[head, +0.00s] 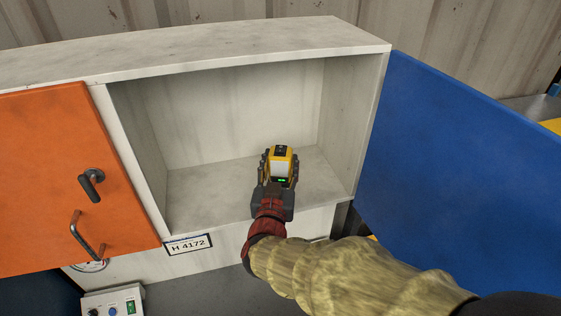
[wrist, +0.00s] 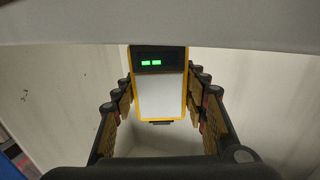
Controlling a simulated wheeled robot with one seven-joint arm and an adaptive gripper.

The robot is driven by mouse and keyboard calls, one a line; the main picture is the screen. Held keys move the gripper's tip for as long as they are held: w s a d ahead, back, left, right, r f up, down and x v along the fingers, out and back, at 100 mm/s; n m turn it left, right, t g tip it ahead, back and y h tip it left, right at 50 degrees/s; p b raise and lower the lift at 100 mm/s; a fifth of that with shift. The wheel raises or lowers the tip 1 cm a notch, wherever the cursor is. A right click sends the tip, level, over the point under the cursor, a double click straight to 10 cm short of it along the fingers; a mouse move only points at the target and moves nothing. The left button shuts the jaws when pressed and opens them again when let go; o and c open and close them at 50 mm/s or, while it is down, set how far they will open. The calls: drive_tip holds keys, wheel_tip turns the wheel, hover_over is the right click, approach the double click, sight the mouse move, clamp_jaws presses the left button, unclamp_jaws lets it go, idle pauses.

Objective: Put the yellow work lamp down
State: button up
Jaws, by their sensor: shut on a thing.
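The yellow work lamp (head: 280,165) has a pale front panel and a dark top. It is in the open cabinet compartment, toward the right of its floor (head: 215,185). My gripper (head: 279,159) is shut on the lamp, with a finger on each side. In the wrist view the lamp (wrist: 160,98) looks upright between the fingers of my gripper (wrist: 162,84), with two green lights lit near its top. I cannot tell whether its base touches the compartment floor.
A blue door (head: 450,165) stands open at the right of the compartment. An orange door (head: 70,180) with a handle is at the left. The cabinet top (head: 200,47) runs above the opening. The compartment floor left of the lamp is clear. A small control box (head: 113,303) sits below.

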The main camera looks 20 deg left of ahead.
drive_tip(key=shift+r, duration=0.1)
drive_tip(key=shift+f, duration=0.2)
drive_tip(key=o, duration=1.4)
drive_tip(key=shift+r, duration=0.1)
drive_tip(key=shift+s+r, duration=0.1)
drive_tip(key=shift+r, duration=0.05)
drive_tip(key=b+v, duration=0.2)
drive_tip(key=v, duration=1)
